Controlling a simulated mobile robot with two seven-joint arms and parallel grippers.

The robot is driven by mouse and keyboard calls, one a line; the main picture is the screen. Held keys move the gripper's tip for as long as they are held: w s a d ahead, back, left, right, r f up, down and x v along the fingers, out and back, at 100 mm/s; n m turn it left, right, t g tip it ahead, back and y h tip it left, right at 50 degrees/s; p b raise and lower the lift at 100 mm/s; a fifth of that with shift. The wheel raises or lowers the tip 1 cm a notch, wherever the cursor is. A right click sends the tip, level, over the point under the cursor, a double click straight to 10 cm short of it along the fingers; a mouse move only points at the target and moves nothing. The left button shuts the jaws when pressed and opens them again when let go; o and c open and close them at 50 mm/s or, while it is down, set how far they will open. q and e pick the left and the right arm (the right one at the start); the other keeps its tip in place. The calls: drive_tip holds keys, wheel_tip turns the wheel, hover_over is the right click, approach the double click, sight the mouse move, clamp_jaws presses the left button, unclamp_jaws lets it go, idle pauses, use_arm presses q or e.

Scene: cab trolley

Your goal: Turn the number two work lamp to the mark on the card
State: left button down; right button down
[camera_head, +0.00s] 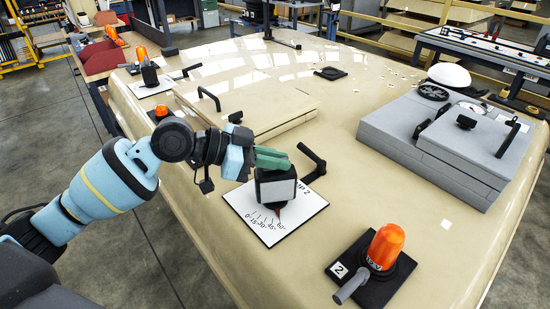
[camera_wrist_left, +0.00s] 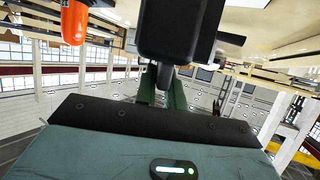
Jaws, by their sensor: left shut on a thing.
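The number two work lamp (camera_head: 276,189) is a black block with a pale front face, above a white card (camera_head: 293,228) marked in degrees from 0 to 60. A small red pointed shape shows just below the lamp, near the high end of the scale; I cannot tell if it is a pointer or the card's mark. My left gripper (camera_head: 272,159), with green fingers, is shut on the lamp's upper part. In the left wrist view the lamp (camera_wrist_left: 180,32) is a dark body at the green fingers (camera_wrist_left: 162,95), which it partly hides. My right gripper is not in view.
An orange beacon (camera_head: 385,246) on a black base with a "2" plate and grey lever stands at front right. A black handle (camera_head: 313,163) rises close behind the lamp. A grey box unit (camera_head: 440,140) stands at right. Another lamp and card (camera_head: 150,88) are at far left.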

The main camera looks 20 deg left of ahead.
use_arm(q)
drive_tip(key=shift+w+f+b, duration=0.1)
drive_tip(key=shift+f+b, duration=0.1)
drive_tip(key=shift+b, duration=0.1)
drive_tip(key=shift+f+m+g+h+b, duration=0.1)
drive_tip(key=shift+m+g+h+b, duration=0.3)
drive_tip(key=shift+m+g+b, duration=0.35)
drive_tip(key=shift+m+g, duration=0.25)
drive_tip(key=shift+g, duration=0.1)
drive_tip(key=shift+r+m+g+b, duration=0.2)
drive_tip(key=shift+m+g+b, duration=0.15)
drive_tip(key=shift+m+g, duration=0.05)
drive_tip(key=shift+r, duration=0.1)
drive_tip(key=c, duration=1.5)
unclamp_jaws()
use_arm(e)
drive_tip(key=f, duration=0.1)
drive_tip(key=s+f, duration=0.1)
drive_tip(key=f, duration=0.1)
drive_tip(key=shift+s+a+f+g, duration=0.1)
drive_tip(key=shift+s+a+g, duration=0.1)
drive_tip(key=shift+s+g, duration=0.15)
